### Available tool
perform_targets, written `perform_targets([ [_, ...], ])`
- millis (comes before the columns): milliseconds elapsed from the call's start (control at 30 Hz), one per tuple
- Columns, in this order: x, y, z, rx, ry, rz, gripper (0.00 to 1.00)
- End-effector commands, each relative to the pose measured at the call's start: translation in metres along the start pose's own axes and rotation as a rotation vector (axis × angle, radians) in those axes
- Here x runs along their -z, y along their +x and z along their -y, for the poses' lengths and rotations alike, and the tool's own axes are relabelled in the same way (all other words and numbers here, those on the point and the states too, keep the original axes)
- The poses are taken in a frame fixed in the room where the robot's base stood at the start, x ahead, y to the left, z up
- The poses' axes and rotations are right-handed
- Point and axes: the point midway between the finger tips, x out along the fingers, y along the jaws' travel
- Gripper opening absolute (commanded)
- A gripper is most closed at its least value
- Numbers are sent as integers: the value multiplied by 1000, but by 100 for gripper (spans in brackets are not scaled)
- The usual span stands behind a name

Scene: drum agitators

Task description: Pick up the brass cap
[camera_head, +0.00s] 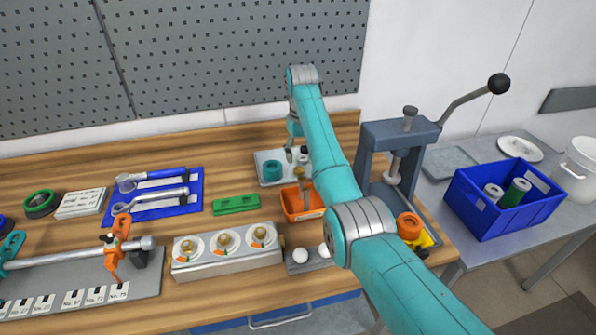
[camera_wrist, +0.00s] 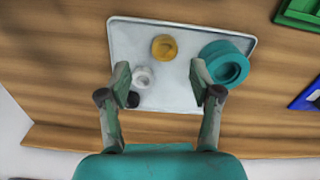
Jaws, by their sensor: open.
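The brass cap (camera_wrist: 164,47) is a small round golden piece on a pale tray (camera_wrist: 180,98), near the tray's upper edge in the wrist view. My gripper (camera_wrist: 160,82) is open and empty, its two fingers apart over the tray. The cap shows beyond the fingertips, roughly centred between them; the height gap is hard to judge. In the head view my gripper (camera_head: 297,152) hangs over the tray (camera_head: 263,156) at the back of the bench. I cannot clearly make out the cap there.
A teal ring (camera_wrist: 223,64) sits right of the cap, close to one finger. A white ring (camera_wrist: 143,78) and a dark piece (camera_wrist: 132,100) lie by the other finger. An orange bin (camera_head: 291,205) stands in front of the tray; a grey press (camera_head: 402,135) stands to the right.

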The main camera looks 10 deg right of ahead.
Motion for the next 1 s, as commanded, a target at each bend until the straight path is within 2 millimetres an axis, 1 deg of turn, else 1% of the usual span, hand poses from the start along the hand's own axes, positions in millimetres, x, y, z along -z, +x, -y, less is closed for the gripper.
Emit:
perform_targets([
  [167,-1,13,0,0,0,0,64],
  [400,-4,46,-1,0,1,1,64],
  [500,-5,51,-1,0,1,0,64],
  [667,-5,51,-1,0,0,-1,64],
  [700,-5,51,-1,0,0,-1,59],
  [767,-5,51,-1,0,0,-1,44],
  [800,-5,51,-1,0,0,-1,34],
  [867,-5,51,-1,0,0,-1,19],
  [900,-5,51,-1,0,0,-1,9],
  [933,-5,51,-1,0,0,-1,2],
  [1000,-5,51,-1,0,0,-1,0],
])
